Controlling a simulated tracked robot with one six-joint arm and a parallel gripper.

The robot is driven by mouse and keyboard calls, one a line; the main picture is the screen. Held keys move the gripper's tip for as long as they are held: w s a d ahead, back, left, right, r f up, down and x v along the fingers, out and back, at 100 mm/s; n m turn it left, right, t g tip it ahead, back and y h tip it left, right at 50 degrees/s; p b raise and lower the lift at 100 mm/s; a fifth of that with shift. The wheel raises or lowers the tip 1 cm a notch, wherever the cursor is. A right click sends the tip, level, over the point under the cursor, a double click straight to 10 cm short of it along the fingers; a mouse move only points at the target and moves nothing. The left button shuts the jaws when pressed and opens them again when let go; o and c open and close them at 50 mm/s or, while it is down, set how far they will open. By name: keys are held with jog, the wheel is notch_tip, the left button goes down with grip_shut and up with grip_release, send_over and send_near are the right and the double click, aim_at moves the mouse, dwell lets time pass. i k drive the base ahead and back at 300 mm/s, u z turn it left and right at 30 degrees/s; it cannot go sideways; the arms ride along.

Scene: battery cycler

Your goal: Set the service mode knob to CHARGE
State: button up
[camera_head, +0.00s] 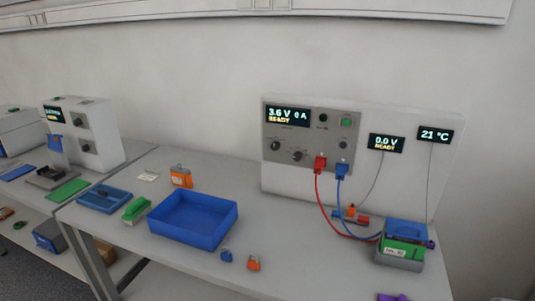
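The battery cycler (380,115) is a wide pale box with a grey front panel on the table at the right. Its display (287,116) reads 3.6 V, 0 A and READY. Two dark round knobs sit below the display, a left knob (275,145) and a right knob (297,155). Their labels are too small to read, so I cannot tell which is the service mode knob or where it points. A red plug (320,163) and a blue plug (341,169) sit in the panel right of the knobs. My gripper is not in view.
Red and blue leads run to a grey holder (400,263) with a green battery. A blue tray (193,219) stands left of the cycler. Small padlock-like orange (253,263) and blue (226,255) items lie in front. Another unit (85,130) with knobs stands left.

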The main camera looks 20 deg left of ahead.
aim_at(275, 145)
jog(key=u, duration=0.3)
jog(key=k, duration=0.75)
jog(key=u, duration=0.55)
jog(key=k, duration=0.5)
jog(key=u, duration=0.75)
jog(key=i, duration=1.05)
jog(key=u, duration=0.45)
jog(key=i, duration=0.8)
jog(key=z, duration=0.8)
jog(key=i, duration=0.65)
jog(key=z, duration=0.45)
